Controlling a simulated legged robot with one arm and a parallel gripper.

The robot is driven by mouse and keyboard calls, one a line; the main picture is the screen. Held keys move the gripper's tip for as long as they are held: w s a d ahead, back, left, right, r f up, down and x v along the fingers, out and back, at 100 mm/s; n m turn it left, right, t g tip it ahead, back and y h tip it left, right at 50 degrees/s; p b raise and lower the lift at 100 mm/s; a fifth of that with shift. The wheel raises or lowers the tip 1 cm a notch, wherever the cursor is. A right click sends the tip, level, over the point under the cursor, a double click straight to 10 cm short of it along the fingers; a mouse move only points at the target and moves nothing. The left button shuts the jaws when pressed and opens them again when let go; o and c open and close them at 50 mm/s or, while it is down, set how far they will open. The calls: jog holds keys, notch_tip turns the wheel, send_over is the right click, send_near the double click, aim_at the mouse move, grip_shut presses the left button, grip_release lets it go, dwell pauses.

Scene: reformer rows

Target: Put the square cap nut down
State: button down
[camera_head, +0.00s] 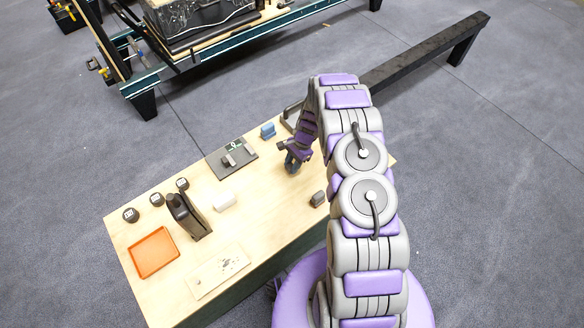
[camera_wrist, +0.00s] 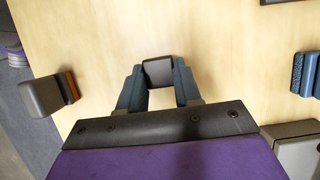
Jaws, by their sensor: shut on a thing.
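The square cap nut (camera_wrist: 158,72) is a small dark block with a lighter edge, seen between my fingertips in the wrist view. My gripper (camera_wrist: 158,80) is shut on it, with one blue-grey finger on each side. In the head view my gripper (camera_head: 292,163) is over the right part of the wooden table (camera_head: 262,190). The nut cannot be made out there. I cannot tell whether it touches the table top.
A grey block with a brown layer (camera_wrist: 48,94) is left of my gripper in the wrist view. A blue block (camera_wrist: 306,73) is at the right. Bare wood surrounds the nut.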

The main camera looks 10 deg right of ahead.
jog(key=shift+f, duration=1.15)
jog(key=shift+a+r, duration=0.1)
jog(key=shift+r, duration=0.05)
jog(key=shift+f, duration=0.35)
jog(key=c, duration=0.8)
grip_release()
jog(key=shift+r, duration=0.1)
